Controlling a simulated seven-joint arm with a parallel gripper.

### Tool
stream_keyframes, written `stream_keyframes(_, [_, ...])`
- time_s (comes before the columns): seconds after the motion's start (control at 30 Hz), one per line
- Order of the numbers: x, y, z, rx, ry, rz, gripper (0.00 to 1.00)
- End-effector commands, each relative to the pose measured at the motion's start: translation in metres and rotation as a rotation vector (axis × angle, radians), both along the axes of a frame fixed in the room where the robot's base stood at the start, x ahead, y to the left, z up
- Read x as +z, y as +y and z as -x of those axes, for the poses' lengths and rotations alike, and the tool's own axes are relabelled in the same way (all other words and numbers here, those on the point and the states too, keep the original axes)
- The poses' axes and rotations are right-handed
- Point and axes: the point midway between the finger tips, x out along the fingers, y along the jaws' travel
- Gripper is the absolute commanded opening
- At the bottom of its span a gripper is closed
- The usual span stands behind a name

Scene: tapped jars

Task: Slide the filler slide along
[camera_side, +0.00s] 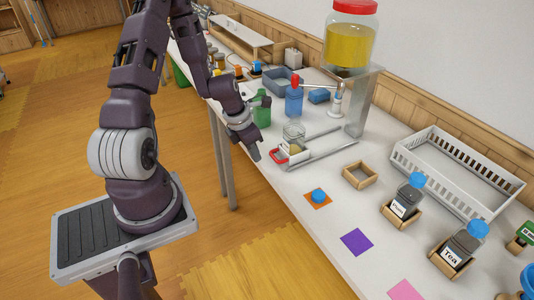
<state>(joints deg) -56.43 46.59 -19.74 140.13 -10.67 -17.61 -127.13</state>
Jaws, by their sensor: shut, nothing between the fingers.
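The filler slide (295,157) is a small pale carriage with a red handle (279,156) at its left end. It sits at the left end of two grey rails (335,146) on the white table. A clear jar (293,131) stands on or just behind the slide. My gripper (256,154) is shut and empty, just left of the red handle; I cannot tell if it touches it. A large jar of yellow liquid (351,46) with a red lid stands on a grey stand above the right end of the rails.
In front are an orange square with a blue lid (318,196), an empty wooden frame (359,175), labelled jars in wooden holders and a white basket (450,175).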

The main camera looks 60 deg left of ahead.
Motion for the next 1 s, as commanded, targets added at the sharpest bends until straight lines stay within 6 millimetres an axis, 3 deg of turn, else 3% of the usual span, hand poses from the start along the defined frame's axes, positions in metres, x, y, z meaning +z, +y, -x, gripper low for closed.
stream_keyframes(0.07, [-0.016,-0.002,-0.004,-0.004,0.003,0.003,0.0])
stream_keyframes(0.3, [-0.02,0.001,-0.038,-0.004,-0.001,-0.002,0.0])
stream_keyframes(0.8, [-0.021,0.001,-0.044,-0.002,0.0,-0.001,0.0])
stream_keyframes(1.0, [-0.02,0.001,-0.058,-0.004,-0.002,-0.002,0.0])
